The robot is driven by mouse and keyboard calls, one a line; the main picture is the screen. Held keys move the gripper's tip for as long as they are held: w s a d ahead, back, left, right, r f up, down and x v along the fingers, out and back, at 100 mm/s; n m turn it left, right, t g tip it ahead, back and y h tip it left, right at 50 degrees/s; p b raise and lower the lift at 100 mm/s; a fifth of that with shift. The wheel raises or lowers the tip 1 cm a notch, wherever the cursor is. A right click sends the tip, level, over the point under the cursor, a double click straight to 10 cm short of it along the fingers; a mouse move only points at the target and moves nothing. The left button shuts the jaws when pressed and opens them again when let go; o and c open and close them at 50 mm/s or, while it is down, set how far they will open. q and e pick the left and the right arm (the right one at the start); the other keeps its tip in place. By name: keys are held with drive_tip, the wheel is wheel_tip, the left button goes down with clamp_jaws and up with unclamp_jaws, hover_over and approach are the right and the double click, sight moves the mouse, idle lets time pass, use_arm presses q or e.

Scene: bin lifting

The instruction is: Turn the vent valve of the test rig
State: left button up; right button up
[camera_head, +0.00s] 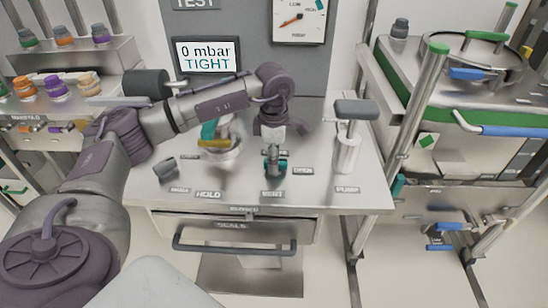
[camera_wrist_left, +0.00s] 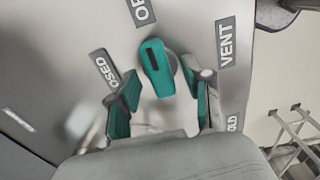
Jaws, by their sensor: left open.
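The vent valve has a teal lever (camera_wrist_left: 157,68) with a dark slot. In the left wrist view it lies ahead of and between my left gripper's fingers (camera_wrist_left: 166,88), close to the right finger; whether they touch is unclear. The VENT label (camera_wrist_left: 227,42) is right of the lever, the CLOSED label (camera_wrist_left: 104,70) left, and the OPEN label, partly cut off, above. In the head view my open left gripper (camera_head: 273,160) points down over the VENT label (camera_head: 273,194) and largely hides the valve. My right gripper is not seen.
The rig display (camera_head: 207,56) reads "0 mbar TIGHT", beside a dial gauge (camera_head: 299,20). A hand pump (camera_head: 347,150) stands right of the valve. A drawer handle (camera_head: 235,247) sticks out below the bench.

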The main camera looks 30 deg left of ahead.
use_arm(q)
wheel_tip(320, 180, up, 12)
idle(0.4)
drive_tip(key=shift+f, duration=0.15)
idle(0.3)
